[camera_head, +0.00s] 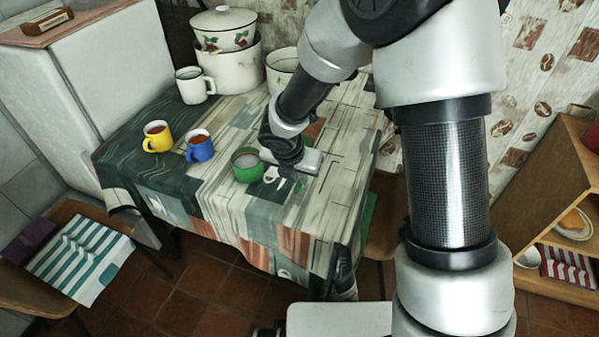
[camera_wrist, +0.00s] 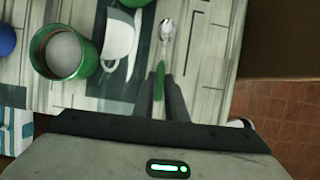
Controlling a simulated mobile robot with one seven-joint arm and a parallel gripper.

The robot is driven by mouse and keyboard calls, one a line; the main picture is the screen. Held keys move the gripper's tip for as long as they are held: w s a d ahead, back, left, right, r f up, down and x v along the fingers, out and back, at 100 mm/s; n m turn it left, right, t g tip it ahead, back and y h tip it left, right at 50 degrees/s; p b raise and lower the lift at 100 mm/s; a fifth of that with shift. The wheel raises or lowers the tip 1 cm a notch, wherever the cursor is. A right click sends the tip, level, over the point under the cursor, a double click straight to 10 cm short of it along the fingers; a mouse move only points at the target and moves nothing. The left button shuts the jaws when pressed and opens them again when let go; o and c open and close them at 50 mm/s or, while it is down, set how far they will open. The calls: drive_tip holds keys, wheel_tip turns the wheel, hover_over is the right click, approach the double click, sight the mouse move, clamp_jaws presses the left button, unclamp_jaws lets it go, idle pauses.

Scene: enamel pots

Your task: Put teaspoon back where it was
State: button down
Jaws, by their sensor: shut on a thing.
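The teaspoon (camera_wrist: 168,28) has a shiny metal bowl and a green handle (camera_wrist: 159,80). My gripper (camera_wrist: 166,82) is shut on the handle, with the bowl pointing away from it in the wrist view. In the head view my gripper (camera_head: 292,168) is low over the table, and the teaspoon cannot be made out there. I cannot tell whether the spoon touches the cloth. A green mug (camera_wrist: 65,62) with pale contents stands left of the gripper in the wrist view. It also shows in the head view (camera_head: 244,169).
A patterned cloth covers the table (camera_head: 215,218). A yellow mug (camera_head: 156,140) and a blue mug (camera_head: 199,151) stand left of the green mug. A white mug (camera_head: 193,86) and enamel pots (camera_head: 231,70) stand at the back. The cloth's front area is clear.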

sight(298, 185)
drive_tip(key=shift+f+b, duration=0.45)
drive_tip(key=shift+f, duration=1.35)
drive_tip(key=c, duration=1.8)
unclamp_jaws()
